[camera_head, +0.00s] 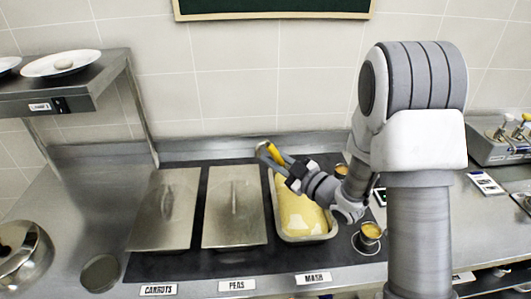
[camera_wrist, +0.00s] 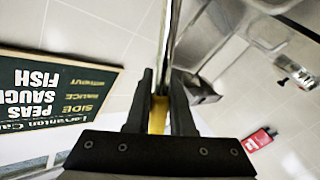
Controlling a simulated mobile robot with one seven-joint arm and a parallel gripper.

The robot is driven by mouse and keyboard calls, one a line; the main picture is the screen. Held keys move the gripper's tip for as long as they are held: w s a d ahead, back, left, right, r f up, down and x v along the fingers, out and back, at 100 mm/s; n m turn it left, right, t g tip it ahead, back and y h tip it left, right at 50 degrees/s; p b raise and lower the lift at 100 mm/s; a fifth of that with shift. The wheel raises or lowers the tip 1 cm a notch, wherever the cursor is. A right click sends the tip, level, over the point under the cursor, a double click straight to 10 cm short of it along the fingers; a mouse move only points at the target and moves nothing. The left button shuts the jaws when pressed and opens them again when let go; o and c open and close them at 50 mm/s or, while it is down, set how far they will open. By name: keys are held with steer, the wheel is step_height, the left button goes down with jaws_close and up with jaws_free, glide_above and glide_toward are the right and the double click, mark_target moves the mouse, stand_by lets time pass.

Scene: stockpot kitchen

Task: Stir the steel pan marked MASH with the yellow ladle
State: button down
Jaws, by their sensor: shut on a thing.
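The steel pan marked MASH (camera_head: 307,239) is open at the right end of the row of pans, with yellow mash (camera_head: 298,208) in it. Its MASH label (camera_head: 313,279) is in front. My gripper (camera_head: 278,163) is above the back of this pan, and in the wrist view my gripper (camera_wrist: 159,95) has its fingers close together. It is shut on the yellow ladle (camera_head: 273,152), whose yellow handle (camera_wrist: 157,117) shows between the fingers. My wrist hides part of the pan.
Lidded pans marked CARROTS (camera_head: 168,208) and PEAS (camera_head: 234,205) stand to the left. A small pot (camera_head: 369,234) stands right of the MASH pan. A raised shelf (camera_head: 85,85) with plates is at the left. The tiled wall is close behind. A menu board (camera_wrist: 50,100) shows in the wrist view.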

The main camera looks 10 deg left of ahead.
stand_by(0.3)
steer(key=b, duration=0.3)
steer(key=shift+d+f+b, duration=0.15)
steer(key=shift+f+b, duration=0.05)
steer(key=shift+b, duration=0.2)
steer(key=shift+r+b, duration=0.15)
steer(key=shift+b, duration=0.3)
step_height(320, 180, down, 10)
steer(key=b, duration=0.9)
steer(key=shift+a, duration=0.25)
